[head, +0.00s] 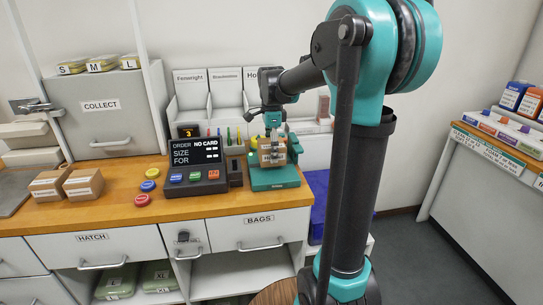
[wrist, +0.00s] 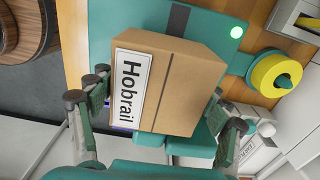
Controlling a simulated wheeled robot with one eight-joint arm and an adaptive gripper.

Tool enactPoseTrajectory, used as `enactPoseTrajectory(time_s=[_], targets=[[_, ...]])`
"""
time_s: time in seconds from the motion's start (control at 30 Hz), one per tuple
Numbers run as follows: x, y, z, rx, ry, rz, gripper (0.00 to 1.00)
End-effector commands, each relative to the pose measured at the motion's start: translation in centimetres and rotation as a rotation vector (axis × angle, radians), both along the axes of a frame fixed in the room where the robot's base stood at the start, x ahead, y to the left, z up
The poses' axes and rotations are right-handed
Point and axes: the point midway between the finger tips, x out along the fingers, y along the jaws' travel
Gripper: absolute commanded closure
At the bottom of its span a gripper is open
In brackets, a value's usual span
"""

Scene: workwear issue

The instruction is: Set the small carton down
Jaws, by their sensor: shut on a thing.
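The small carton (wrist: 185,85) is a brown box with a white label reading "Hobrail". It fills the middle of the wrist view, between the two fingers of my gripper (wrist: 160,115), which is shut on it. In the head view the carton (head: 272,156) hangs below my gripper (head: 272,137), above the base of a teal device (head: 275,180) at the counter's right end. The device's teal plate with a lit green lamp shows behind the carton in the wrist view (wrist: 215,22). I cannot tell whether the carton touches it.
An order console (head: 196,168) reading "NO CARD" stands left of the teal device. Coloured buttons (head: 148,185) and two other cartons (head: 83,184) are further left on the wooden counter (head: 230,198). Three labelled white bins (head: 225,92) stand behind. A yellow roll (wrist: 277,73) sits beside the device.

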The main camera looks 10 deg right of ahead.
Motion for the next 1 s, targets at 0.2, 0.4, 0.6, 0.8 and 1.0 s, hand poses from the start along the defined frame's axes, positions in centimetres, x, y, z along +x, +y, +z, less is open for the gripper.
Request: enactPoseTrajectory(time_s=[0.2,0.4,0.6,0.8,1.0], targets=[[0.0,0.0,-2.0,0.000,0.000,0.000,0.60],[0.0,0.0,-2.0,0.000,0.000,0.000,0.60],[0.0,0.0,-2.2,0.000,0.000,0.000,0.17],[0.0,0.0,-2.2,0.000,0.000,0.000,0.02],[0.0,0.0,-2.2,0.000,0.000,0.000,0.02]])
